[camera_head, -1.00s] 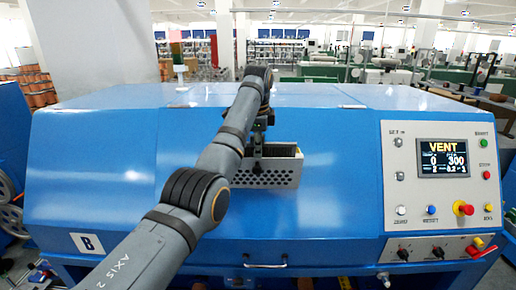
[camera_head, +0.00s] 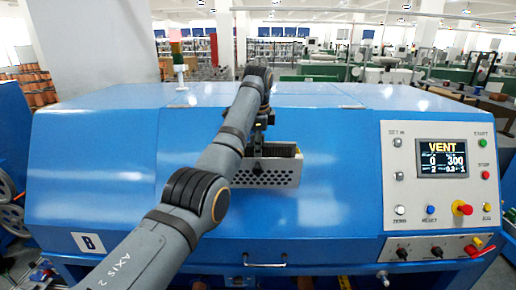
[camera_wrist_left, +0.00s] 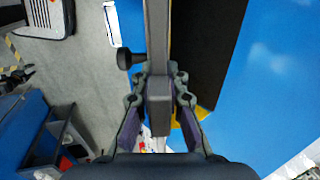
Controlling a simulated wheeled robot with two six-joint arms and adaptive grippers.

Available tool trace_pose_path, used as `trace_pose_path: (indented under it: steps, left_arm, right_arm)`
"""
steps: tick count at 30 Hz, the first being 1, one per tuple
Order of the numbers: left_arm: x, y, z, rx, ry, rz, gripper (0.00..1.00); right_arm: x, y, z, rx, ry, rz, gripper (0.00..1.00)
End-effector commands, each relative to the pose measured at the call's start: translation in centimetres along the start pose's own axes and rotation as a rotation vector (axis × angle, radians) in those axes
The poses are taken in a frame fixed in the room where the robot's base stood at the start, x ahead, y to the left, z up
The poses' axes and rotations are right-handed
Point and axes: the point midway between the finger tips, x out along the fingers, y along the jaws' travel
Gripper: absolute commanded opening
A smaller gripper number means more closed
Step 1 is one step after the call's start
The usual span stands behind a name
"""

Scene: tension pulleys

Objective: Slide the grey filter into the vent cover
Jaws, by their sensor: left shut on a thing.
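The vent cover (camera_head: 262,179) is a white box with a perforated front, fixed to the sloping front of the blue machine in the head view. A dark ribbed edge (camera_head: 285,151) shows at its open top; whether this is the filter or the cover's inside, I cannot tell. My left gripper (camera_head: 257,146) is at the cover's top, partly hidden by my arm. In the left wrist view, my left gripper (camera_wrist_left: 158,98) is shut on the grey block at the end of a long grey bar, the filter (camera_wrist_left: 158,35). How deep the filter sits is hidden. My right gripper is out of view.
A control panel (camera_head: 438,190) with a VENT screen, buttons and a red knob stands right of the cover. A handle (camera_head: 264,265) is low on the machine. In the left wrist view, a black knob (camera_wrist_left: 125,60) is beside the bar, and a dark slab (camera_wrist_left: 205,45) lies to its right.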

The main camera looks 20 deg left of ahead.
Motion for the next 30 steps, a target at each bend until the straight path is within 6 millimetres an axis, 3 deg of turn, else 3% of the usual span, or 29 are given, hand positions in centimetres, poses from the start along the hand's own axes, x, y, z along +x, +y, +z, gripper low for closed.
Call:
trace_pose_path:
  steps: [30]
  left_arm:
    - [0.53, 0.06, 0.0, 0.0, 0.0, 0.002, 0.0]
  right_arm:
    - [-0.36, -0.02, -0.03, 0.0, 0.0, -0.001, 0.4]
